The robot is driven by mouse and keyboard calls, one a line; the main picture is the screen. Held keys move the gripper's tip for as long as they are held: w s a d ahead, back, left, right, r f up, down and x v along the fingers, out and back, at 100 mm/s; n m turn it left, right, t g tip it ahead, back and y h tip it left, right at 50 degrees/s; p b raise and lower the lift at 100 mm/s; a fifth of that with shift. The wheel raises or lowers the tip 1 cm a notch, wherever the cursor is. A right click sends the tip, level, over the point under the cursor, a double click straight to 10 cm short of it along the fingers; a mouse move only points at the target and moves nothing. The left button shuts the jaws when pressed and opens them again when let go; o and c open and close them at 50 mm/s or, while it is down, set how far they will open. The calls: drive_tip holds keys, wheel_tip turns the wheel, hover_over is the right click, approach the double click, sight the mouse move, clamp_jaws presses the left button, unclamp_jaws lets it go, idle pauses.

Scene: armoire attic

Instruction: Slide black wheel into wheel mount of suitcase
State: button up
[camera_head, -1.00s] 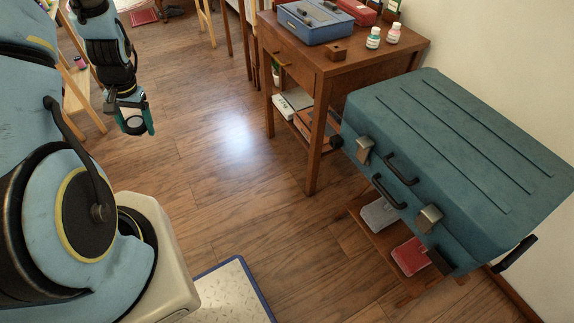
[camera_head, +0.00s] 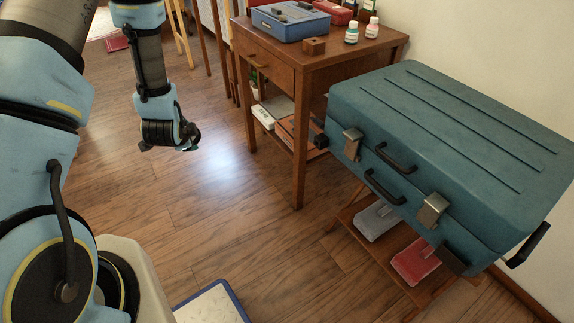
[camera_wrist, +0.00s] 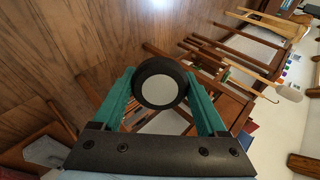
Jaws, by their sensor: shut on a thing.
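The black wheel (camera_wrist: 183,70), with a pale round face, sits between the two teal fingertips of my gripper in the wrist view. My gripper (camera_head: 188,138) is shut on it. In the head view it hangs over open floor, left of the wooden table and well apart from the suitcase; the wheel is hard to make out there. The teal suitcase (camera_head: 450,130) lies flat at the right, with metal latches and black handles on its front. Small dark parts (camera_head: 320,138) show at its left end, near the table; I cannot tell which is the wheel mount.
The wooden table (camera_head: 310,62) carries a blue box (camera_head: 290,22), a small wooden block and bottles. Its leg stands close to the suitcase's left end. A low wooden stand (camera_head: 357,212) with grey and red items is under the suitcase. Floor (camera_head: 235,215) before them is clear.

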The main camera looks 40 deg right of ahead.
drive_tip(key=s+d+f+m+g+h+b, duration=0.25)
drive_tip(key=s+d+m+h+b, duration=0.2)
drive_tip(key=d, duration=0.25)
drive_tip(key=s+d+f+m+g+h+b, duration=0.1)
drive_tip(key=s+d+f+m+h+b, duration=0.25)
drive_tip(key=d+h, duration=0.2)
drive_tip(key=s+d+m+g+h+b, duration=0.3)
drive_tip(key=s+d+m+g+b, duration=0.2)
drive_tip(key=s+d, duration=0.3)
drive_tip(key=s+g+b, duration=0.1)
drive_tip(key=s, duration=0.2)
drive_tip(key=shift+d+r+h, duration=0.15)
drive_tip(key=shift+r+h, duration=0.05)
drive_tip(key=shift+h, duration=0.2)
drive_tip(key=shift+f+b, duration=0.1)
drive_tip(key=shift+b, duration=0.25)
drive_tip(key=shift+s+d+b, duration=0.15)
drive_tip(key=shift+d+b, duration=0.5)
drive_tip(key=shift+d, duration=2.2)
drive_tip(key=shift+b, duration=0.65)
